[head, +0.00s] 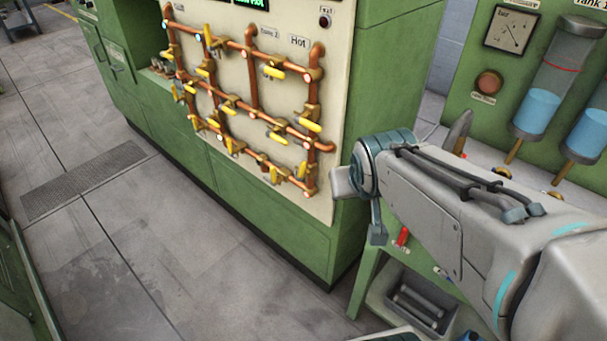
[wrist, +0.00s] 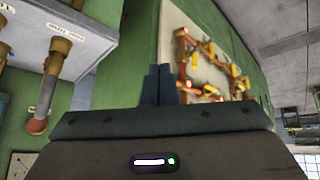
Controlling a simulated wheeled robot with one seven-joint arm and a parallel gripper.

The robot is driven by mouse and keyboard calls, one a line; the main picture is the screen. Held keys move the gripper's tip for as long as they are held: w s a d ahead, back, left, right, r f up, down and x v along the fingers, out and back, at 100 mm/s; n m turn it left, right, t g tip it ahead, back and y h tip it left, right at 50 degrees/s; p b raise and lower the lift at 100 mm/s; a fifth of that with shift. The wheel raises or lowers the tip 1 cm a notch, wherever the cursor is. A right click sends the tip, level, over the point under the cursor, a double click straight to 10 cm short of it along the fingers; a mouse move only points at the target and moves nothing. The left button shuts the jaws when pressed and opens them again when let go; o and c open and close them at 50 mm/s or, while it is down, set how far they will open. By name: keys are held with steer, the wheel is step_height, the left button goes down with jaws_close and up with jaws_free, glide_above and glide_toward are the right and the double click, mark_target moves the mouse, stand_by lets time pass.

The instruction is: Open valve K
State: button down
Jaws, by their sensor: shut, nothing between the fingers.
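Several yellow valve handles (head: 278,138) sit on a grid of copper pipes (head: 250,70) on a cream panel (head: 335,90), at different angles. Their letters are too small to read, so I cannot tell which is valve K. The pipe grid (wrist: 190,60) also shows in the wrist view, tilted, beyond and to the right of the fingers. My gripper (wrist: 166,84) has its dark fingers together and empty, apart from the pipes. In the head view my arm is to the right of the panel, and the fingers cannot be made out there.
A green cabinet (head: 255,205) carries the panel. At the right stands a green tank unit with a gauge (head: 514,29) and blue-filled cylinders (head: 540,105). A green stand with a grey tray (head: 418,300) is below my arm. The floor (head: 150,250) left of the cabinet is clear.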

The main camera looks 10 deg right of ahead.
steer(key=w+d+f+t+h+b, duration=0.1)
steer(key=w+d+f+t+b, duration=0.4)
steer(key=w+f+b, duration=0.35)
steer(key=n+t+y+b, duration=0.6)
steer(key=y+b, duration=0.5)
steer(key=b, duration=0.7)
glide_toward(301, 171)
steer(key=w+a+t+p, duration=0.1)
steer(key=w+a, duration=0.1)
steer(key=w, duration=0.4)
steer(key=shift+r+m+p, duration=0.25)
steer(key=shift+m+p, duration=0.05)
steer(key=shift+m, duration=0.1)
steer(key=shift+a, duration=0.15)
